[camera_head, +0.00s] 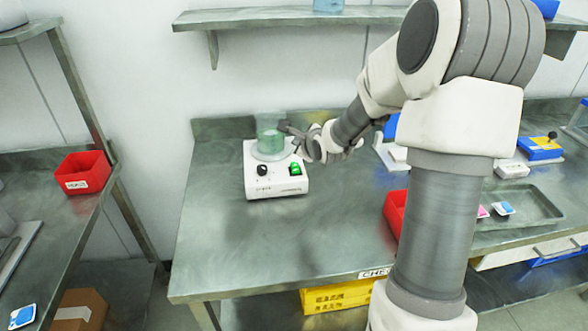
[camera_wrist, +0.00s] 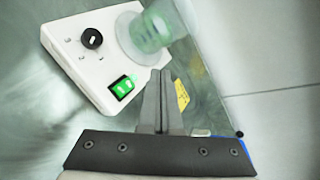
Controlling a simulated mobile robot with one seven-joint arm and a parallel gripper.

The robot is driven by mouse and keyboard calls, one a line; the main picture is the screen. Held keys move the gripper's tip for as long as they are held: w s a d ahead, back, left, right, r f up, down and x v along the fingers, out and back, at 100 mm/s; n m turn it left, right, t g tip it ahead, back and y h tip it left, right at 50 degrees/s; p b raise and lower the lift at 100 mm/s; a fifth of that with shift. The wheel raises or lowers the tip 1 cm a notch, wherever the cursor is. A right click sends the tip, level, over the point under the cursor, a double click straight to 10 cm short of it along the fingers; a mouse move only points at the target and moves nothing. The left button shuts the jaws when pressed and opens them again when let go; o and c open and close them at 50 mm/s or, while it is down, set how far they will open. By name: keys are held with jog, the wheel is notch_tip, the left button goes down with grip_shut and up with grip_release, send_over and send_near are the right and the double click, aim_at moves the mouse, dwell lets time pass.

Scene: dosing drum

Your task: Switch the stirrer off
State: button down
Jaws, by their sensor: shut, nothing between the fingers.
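The stirrer (camera_head: 277,180) is a white box on the steel bench, with a clear beaker (camera_head: 270,137) of green liquid on its top plate. Its front panel has a black knob (camera_head: 262,170) on the left and a green rocker switch (camera_head: 295,169) on the right. In the wrist view the stirrer (camera_wrist: 72,56) lies at upper left, with the knob (camera_wrist: 91,38), the lit green switch (camera_wrist: 122,87) and the beaker (camera_wrist: 150,32). My gripper (camera_wrist: 160,72) is shut and empty, its tips beside the beaker and right of the switch, apart from the switch. My gripper (camera_head: 288,128) also shows in the head view.
A red bin (camera_head: 83,172) stands on the left bench. Another red bin (camera_head: 394,211), a grey tray (camera_head: 540,205) and a blue-topped device (camera_head: 540,149) are to the right. A yellow crate (camera_head: 337,298) is below the bench.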

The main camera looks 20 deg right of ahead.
aim_at(297, 168)
jog(key=f+b, duration=0.2)
jog(key=f, duration=0.1)
jog(key=w+f+b, duration=0.1)
jog(key=f+b, duration=0.1)
jog(key=b, duration=0.1)
jog(key=shift+w+d+f, duration=0.15)
jog(key=shift+w+f, duration=0.05)
jog(key=shift+f, duration=0.2)
jog(key=shift+w+f, duration=0.15)
jog(key=shift+f, duration=0.2)
dwell(1.3)
jog(key=shift+w+f, duration=0.1)
jog(key=shift+f, duration=0.3)
jog(key=shift+w+d+f+b, duration=0.1)
jog(key=shift+f+b, duration=0.3)
jog(key=shift+f, duration=0.05)
dwell(0.5)
jog(key=shift+r, duration=0.2)
jog(key=shift+s+r+p, duration=0.2)
jog(key=shift+r+p, duration=0.5)
jog(key=shift+p, duration=0.3)
